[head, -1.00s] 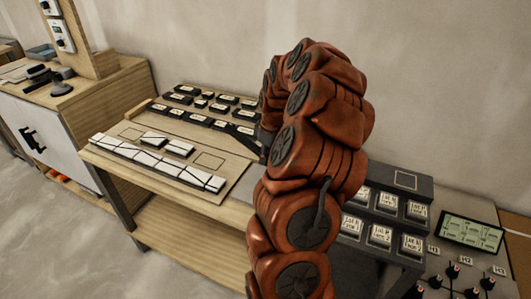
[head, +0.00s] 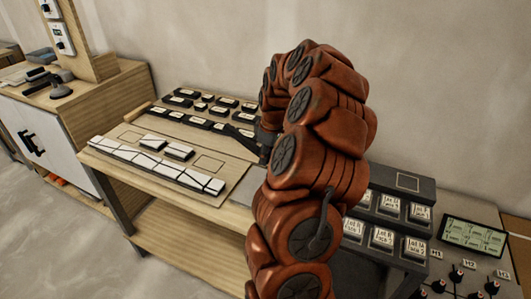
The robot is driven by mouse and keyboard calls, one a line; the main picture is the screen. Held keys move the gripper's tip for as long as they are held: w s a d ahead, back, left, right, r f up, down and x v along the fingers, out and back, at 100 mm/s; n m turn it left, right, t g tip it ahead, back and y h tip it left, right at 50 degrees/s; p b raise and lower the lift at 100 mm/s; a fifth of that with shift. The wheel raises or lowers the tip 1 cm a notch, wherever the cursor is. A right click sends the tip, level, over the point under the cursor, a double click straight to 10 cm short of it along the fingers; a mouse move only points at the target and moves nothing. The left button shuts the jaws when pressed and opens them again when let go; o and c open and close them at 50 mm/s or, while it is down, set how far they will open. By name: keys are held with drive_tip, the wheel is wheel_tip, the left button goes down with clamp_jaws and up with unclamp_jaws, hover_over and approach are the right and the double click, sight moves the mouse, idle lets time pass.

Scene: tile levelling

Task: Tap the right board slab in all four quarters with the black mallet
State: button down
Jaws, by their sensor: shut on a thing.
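The board (head: 217,193) lies on the wooden bench and carries a front row of white slabs (head: 150,164). Two white slabs lie side by side behind that row, a left one (head: 153,141) and a right one (head: 180,151). My gripper (head: 262,141) is at the board's right rear, mostly hidden behind my orange arm. It is shut on a dark, long thing, taken as the black mallet (head: 240,132), which points left over the board's back edge. The mallet's head and any contact are not clear. It appears apart from the right slab, to its right and behind.
Several dark labelled blocks (head: 200,123) stand behind the board. A dark rack with labelled blocks (head: 382,238) and a panel with a green display (head: 466,232) are at right. Dark tools (head: 60,90) lie on the left cabinet. My arm blocks the middle view.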

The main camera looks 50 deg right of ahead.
drive_tip(key=shift+f, duration=0.75)
drive_tip(key=shift+r+p, duration=0.6)
drive_tip(key=shift+r, duration=2.05)
